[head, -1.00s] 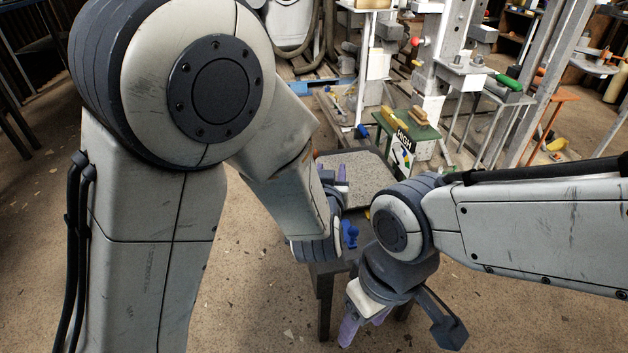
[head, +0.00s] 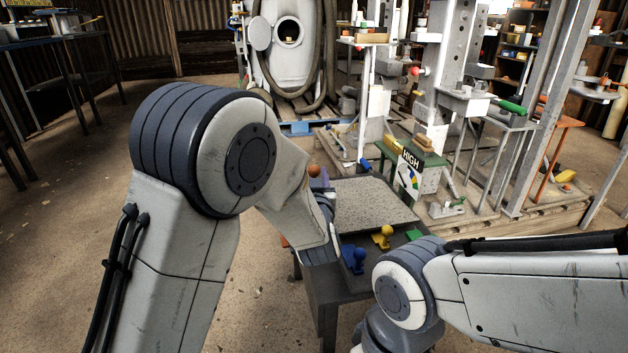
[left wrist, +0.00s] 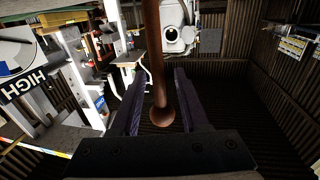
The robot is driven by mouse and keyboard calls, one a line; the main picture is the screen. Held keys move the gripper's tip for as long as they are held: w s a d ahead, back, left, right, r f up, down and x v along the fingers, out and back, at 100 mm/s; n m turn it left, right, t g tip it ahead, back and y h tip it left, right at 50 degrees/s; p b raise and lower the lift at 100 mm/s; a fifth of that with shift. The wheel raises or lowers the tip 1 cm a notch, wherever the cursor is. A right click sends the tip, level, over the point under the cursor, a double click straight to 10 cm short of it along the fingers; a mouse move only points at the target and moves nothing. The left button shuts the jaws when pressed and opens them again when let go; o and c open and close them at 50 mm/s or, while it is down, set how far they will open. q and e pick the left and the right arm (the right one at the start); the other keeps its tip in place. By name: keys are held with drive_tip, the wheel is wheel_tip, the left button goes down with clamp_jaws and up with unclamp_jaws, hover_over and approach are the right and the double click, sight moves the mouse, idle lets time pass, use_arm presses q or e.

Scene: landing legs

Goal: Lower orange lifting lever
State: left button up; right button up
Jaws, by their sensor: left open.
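The orange lifting lever is a rusty orange-brown rod with a ball end (left wrist: 162,117) in the left wrist view. It comes down from the top edge between the fingers of my left gripper (left wrist: 157,76). The fingers are open and apart on either side of it; I cannot tell whether either touches it. In the head view the lever's ball (head: 313,170) shows just beside a purple fingertip of my left gripper (head: 325,178). My left arm hides the rest of the lever and most of that gripper. My right gripper is below the head view's bottom edge.
A dark table with a speckled grey top (head: 365,203) stands beside my left gripper. It carries a blue knob (head: 353,258) and a yellow knob (head: 383,237). A sign reading HIGH (head: 410,170) stands behind it.

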use_arm(q)
drive_tip(key=shift+w+a, duration=0.1)
drive_tip(key=shift+w, duration=0.4)
drive_tip(key=shift+c, duration=0.3)
clamp_jaws()
idle(0.9)
